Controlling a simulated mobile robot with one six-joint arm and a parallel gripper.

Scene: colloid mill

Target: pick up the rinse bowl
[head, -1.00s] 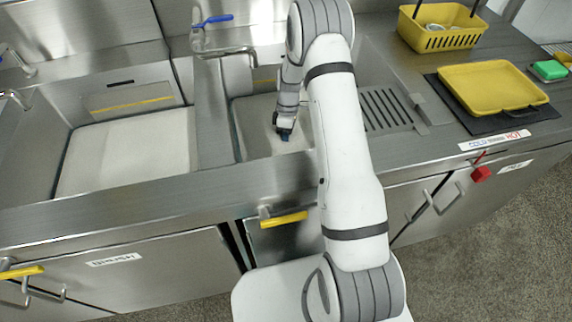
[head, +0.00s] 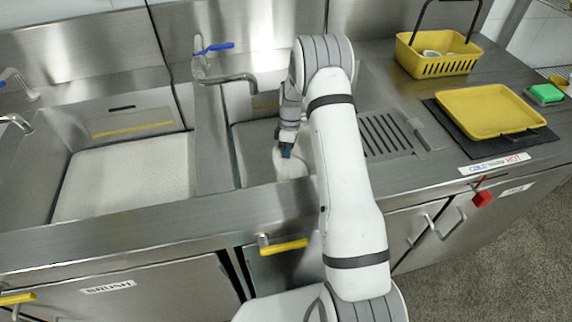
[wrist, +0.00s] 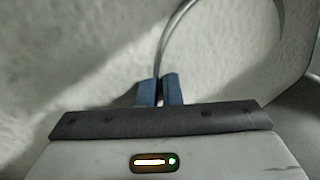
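The rinse bowl (head: 290,164) is pale and shows below my gripper in the small middle sink, partly hidden by my arm in the head view. In the wrist view its thin curved rim (wrist: 164,45) runs down between my blue fingertips. My gripper (head: 286,150) is shut on that rim; its fingertips also show close together in the wrist view (wrist: 160,90). The bowl hangs tilted from the fingers and appears to be above the sink floor, though the gap below it is hard to judge.
A steel tap with a blue lever (head: 214,48) stands behind the middle sink. A larger sink (head: 125,180) lies left. To the right are a drain grate (head: 386,134), a yellow tray (head: 488,112) on a dark mat, a yellow basket (head: 440,62) and a green sponge (head: 545,93).

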